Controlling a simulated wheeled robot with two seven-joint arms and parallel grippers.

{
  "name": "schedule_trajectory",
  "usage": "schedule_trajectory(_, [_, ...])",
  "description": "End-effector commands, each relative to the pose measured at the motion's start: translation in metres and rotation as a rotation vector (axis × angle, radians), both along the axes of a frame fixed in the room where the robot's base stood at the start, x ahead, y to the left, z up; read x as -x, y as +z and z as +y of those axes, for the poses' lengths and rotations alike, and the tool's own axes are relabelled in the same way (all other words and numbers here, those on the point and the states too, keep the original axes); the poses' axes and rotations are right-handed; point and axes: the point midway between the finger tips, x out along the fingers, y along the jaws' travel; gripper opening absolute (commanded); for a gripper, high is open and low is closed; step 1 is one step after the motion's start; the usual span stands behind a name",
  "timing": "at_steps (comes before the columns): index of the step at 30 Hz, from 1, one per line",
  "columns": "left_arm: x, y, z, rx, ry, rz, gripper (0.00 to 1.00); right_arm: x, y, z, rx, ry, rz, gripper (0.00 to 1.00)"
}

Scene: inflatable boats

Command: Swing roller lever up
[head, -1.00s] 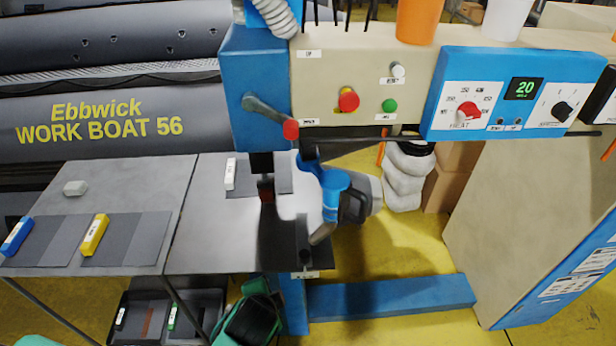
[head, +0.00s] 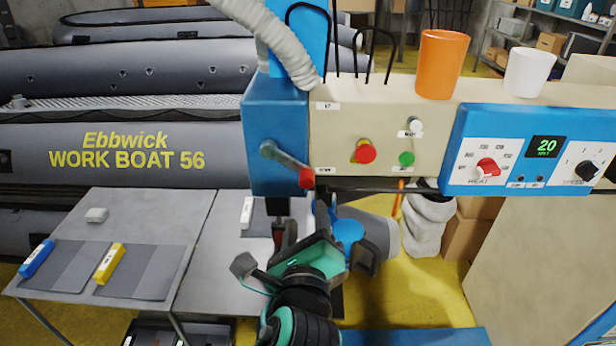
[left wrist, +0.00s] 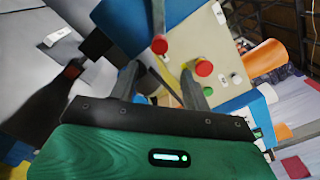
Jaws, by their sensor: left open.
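The roller lever (head: 285,163) is a grey arm with a red knob (head: 307,178) on the machine's blue head. It slants down to the right, its knob near the lower label; a label reading UP (head: 327,105) sits higher. My left gripper (head: 310,240) is below the lever, its fingers mostly hidden in the head view. In the left wrist view, the open, empty fingers (left wrist: 160,85) point toward the machine. The red lever knob (left wrist: 159,45) appears beyond and between them, apart from them. My right gripper is not in view.
A red button (head: 365,152), green button (head: 406,158) and white knob (head: 415,125) are right of the lever. An orange cup (head: 442,64) and white cup (head: 528,72) stand on top. A grey table (head: 140,210) with yellow and blue tools is at left.

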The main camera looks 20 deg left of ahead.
Motion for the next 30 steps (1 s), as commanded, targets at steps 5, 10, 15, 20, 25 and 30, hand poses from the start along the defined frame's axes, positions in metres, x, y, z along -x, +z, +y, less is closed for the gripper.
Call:
schedule_trajectory(5, [-0.035,0.003,0.011,-0.002,0.004,-0.001,0.48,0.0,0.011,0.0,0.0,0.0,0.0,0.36])
schedule_trajectory(10, [-0.071,0.003,0.021,-0.002,0.002,0.001,0.48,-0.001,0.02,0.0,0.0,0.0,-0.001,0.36])
schedule_trajectory(15, [-0.098,0.002,0.029,0.0,0.002,0.001,0.48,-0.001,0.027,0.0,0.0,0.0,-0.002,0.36])
schedule_trajectory(20, [-0.112,0.001,0.033,0.002,0.0,0.001,0.48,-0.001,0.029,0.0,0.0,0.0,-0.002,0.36])
schedule_trajectory(25, [-0.117,0.0,0.034,0.003,0.001,0.0,0.48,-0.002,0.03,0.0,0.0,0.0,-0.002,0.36])
schedule_trajectory(30, [-0.116,0.0,0.034,0.003,0.001,0.001,0.48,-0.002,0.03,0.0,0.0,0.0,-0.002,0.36])
